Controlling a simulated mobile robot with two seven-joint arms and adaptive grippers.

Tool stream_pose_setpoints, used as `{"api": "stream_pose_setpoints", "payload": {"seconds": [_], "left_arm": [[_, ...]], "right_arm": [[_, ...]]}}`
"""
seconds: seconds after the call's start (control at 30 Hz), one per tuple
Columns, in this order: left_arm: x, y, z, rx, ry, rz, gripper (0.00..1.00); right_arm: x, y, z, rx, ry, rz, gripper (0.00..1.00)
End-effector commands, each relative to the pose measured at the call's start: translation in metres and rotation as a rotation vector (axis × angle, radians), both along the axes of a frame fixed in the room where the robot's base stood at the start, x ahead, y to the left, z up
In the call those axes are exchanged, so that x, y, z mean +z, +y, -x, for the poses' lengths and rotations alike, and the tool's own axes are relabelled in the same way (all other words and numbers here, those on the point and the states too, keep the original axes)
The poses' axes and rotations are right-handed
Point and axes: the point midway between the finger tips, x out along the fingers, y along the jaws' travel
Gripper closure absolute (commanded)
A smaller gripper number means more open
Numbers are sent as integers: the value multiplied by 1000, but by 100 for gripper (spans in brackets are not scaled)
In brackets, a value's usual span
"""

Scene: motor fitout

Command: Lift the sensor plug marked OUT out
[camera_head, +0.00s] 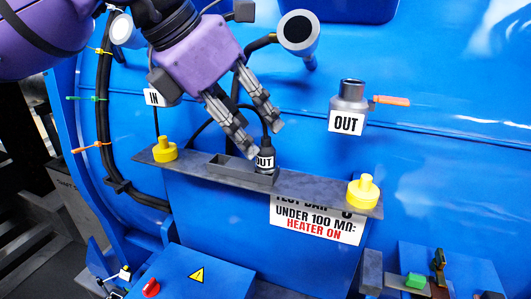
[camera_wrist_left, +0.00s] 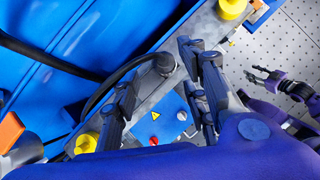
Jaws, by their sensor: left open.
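The sensor plug marked OUT (camera_head: 265,159) stands upright in the grey shelf bar (camera_head: 315,188), with a black cable rising from its top. It also shows in the left wrist view as a dark round plug (camera_wrist_left: 164,63). My left gripper (camera_head: 262,139) is open just above it, fingers pointing down. In the left wrist view, my left gripper (camera_wrist_left: 160,66) has its fingers spread to either side of the plug; contact cannot be told. My right gripper (camera_wrist_left: 264,77) is away to the right in that view, fingers apart and empty.
A socket labelled OUT (camera_head: 349,97) with an orange lever (camera_head: 391,100) is on the blue wall at right. An IN label (camera_head: 153,97) is at left. Yellow knobs (camera_head: 165,150) (camera_head: 363,191) stand at the bar's ends. An empty grey tray (camera_head: 240,170) adjoins the plug.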

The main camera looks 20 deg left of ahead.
Motion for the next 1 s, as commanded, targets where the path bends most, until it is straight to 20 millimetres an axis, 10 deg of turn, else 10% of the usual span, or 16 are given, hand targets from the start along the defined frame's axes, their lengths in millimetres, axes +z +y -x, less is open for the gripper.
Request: {"api": "stream_pose_setpoints", "payload": {"seconds": [0.7,1.0], "left_arm": [[-54,-15,-21,1,0,3,59],[-54,-15,-21,1,1,3,99]], "right_arm": [[5,2,-3,4,-6,-2,60],[5,3,-3,0,-5,-6,60]]}}
